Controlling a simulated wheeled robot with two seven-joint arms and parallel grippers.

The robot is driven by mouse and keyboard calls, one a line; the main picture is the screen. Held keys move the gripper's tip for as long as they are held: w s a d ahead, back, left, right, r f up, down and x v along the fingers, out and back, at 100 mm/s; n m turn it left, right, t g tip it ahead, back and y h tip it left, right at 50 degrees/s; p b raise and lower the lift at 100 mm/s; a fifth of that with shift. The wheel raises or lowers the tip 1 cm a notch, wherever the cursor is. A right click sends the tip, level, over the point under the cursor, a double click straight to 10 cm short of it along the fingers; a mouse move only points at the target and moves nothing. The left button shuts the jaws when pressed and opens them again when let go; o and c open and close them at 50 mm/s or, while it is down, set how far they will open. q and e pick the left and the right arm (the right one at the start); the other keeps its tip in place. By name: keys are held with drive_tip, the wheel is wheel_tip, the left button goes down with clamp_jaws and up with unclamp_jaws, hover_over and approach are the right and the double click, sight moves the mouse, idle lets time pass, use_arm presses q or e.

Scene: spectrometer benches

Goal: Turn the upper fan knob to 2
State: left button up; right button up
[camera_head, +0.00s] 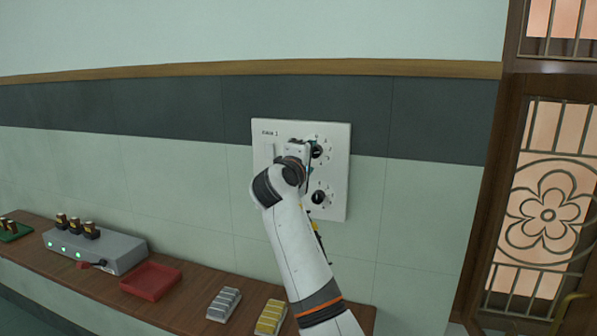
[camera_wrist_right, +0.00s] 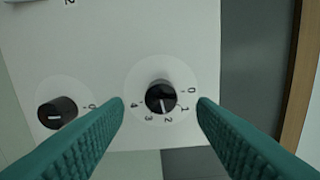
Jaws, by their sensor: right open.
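A white panel (camera_head: 335,185) on the wall carries two round black knobs. The upper knob (camera_head: 317,151) is partly hidden behind my right gripper (camera_head: 309,157); the lower knob (camera_head: 318,197) is below it. In the right wrist view, which is turned sideways, the upper knob (camera_wrist_right: 161,97) lies between the two green fingers of my open right gripper (camera_wrist_right: 160,103), with clear gaps on both sides. Its white mark points at about the 2 on a dial reading 0 to 4. The lower knob (camera_wrist_right: 57,112) is at the left, its mark sideways. My left gripper is not in view.
A wooden shelf (camera_head: 190,290) below bears a grey box with green lights (camera_head: 100,250), a red tray (camera_head: 150,281), and silver (camera_head: 224,304) and yellow (camera_head: 271,317) blocks. A door (camera_head: 545,200) stands at right. The wall around the panel is clear.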

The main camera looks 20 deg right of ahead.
drive_tip(key=b+v, duration=0.2)
drive_tip(key=v, duration=0.6)
drive_tip(key=shift+s+a, duration=0.25)
